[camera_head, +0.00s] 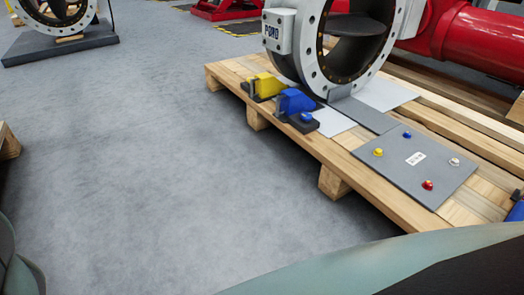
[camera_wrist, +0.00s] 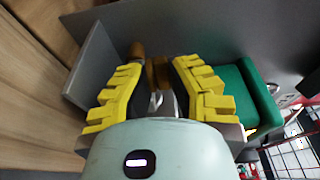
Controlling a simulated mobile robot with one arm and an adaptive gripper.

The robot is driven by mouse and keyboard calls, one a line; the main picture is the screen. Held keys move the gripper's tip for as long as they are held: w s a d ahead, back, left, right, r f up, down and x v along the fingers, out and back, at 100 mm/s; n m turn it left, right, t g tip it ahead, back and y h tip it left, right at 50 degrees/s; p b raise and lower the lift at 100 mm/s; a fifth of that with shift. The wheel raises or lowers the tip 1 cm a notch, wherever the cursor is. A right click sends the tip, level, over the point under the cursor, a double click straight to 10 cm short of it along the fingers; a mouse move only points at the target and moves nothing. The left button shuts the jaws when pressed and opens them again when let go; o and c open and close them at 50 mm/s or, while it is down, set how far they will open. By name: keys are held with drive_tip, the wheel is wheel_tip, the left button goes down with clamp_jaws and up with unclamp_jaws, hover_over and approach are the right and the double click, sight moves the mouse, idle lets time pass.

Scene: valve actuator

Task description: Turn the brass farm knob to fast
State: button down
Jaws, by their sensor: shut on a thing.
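In the wrist view my gripper (camera_wrist: 160,66), with yellow ribbed fingers, is shut on a brass-brown piece that I take to be the brass knob (camera_wrist: 158,74). The fingers cover most of it. A brown rounded end (camera_wrist: 137,49) shows just beside the left fingertip. No label or fast mark is readable, so I cannot tell the knob's setting. My gripper and the knob are not in the head view.
A grey plate (camera_wrist: 93,68) stands left of the fingers, a green box (camera_wrist: 241,92) to the right. In the head view a pallet (camera_head: 335,155) carries a large valve (camera_head: 311,62) and a grey panel (camera_head: 420,178) with coloured knobs.

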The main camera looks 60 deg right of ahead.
drive_tip(key=shift+a+r+n+g+y, duration=0.2)
drive_tip(key=shift+r+n+g+y, duration=0.2)
drive_tip(key=shift+r+g+y, duration=0.15)
drive_tip(key=c, duration=1.2)
unclamp_jaws()
drive_tip(key=shift+c, duration=0.2)
drive_tip(key=shift+o, duration=1.3)
drive_tip(key=shift+w+f, duration=0.1)
drive_tip(key=shift+f, duration=0.2)
drive_tip(key=shift+s+d, duration=0.2)
drive_tip(key=shift+d, duration=0.3)
drive_tip(key=v, duration=1.1)
drive_tip(key=shift+r, duration=0.15)
